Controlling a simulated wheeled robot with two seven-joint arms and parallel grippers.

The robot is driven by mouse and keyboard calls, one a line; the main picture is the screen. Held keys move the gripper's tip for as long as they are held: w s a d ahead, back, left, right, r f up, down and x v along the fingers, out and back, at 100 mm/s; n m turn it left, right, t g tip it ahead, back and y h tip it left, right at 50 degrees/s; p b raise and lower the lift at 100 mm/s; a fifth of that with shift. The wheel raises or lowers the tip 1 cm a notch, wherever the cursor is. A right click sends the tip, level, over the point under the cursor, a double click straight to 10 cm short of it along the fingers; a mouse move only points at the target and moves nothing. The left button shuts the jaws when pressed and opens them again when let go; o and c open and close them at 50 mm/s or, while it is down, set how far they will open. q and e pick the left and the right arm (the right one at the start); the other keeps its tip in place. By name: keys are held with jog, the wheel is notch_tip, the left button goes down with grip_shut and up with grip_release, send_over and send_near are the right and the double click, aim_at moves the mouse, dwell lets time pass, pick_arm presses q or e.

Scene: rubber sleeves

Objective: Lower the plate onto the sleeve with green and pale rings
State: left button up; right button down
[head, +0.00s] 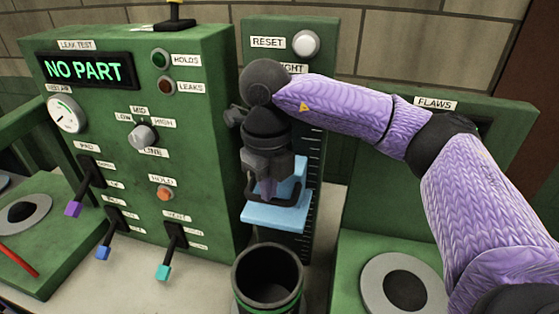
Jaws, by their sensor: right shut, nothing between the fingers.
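The light blue plate (275,219) hangs level on the upright black scale, with a blue block rising behind it. Below and in front stands the black sleeve (246,281), upright and open at the top. A green ring shows low on its wall, and the picture's edge cuts off the rest. The plate is above the sleeve's rim, apart from it. My right gripper (268,196) points down just over the plate, shut and empty, in front of the blue block. Whether it touches the plate I cannot tell. My left gripper is out of view.
The green leak test panel (205,75) reads NO PART; its levers (168,258) stick out at the left. A RESET button (306,43) sits above the scale. A grey ring-shaped seat (372,283) lies at the right, under the FLAWS sign. A red rod (20,262) lies at far left.

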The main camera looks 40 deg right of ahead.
aim_at(269, 206)
jog(key=shift+f+b, duration=1.55)
jog(key=shift+f, duration=0.6)
pick_arm(q)
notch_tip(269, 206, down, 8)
jog(key=b, duration=0.4)
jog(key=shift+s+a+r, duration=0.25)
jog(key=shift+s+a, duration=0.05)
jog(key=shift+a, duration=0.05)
pick_arm(e)
notch_tip(269, 206, down, 5)
jog(key=shift+f, duration=0.1)
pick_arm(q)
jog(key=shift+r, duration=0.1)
pick_arm(e)
notch_tip(269, 206, up, 8)
jog(key=p, duration=0.6)
jog(key=shift+p, duration=0.35)
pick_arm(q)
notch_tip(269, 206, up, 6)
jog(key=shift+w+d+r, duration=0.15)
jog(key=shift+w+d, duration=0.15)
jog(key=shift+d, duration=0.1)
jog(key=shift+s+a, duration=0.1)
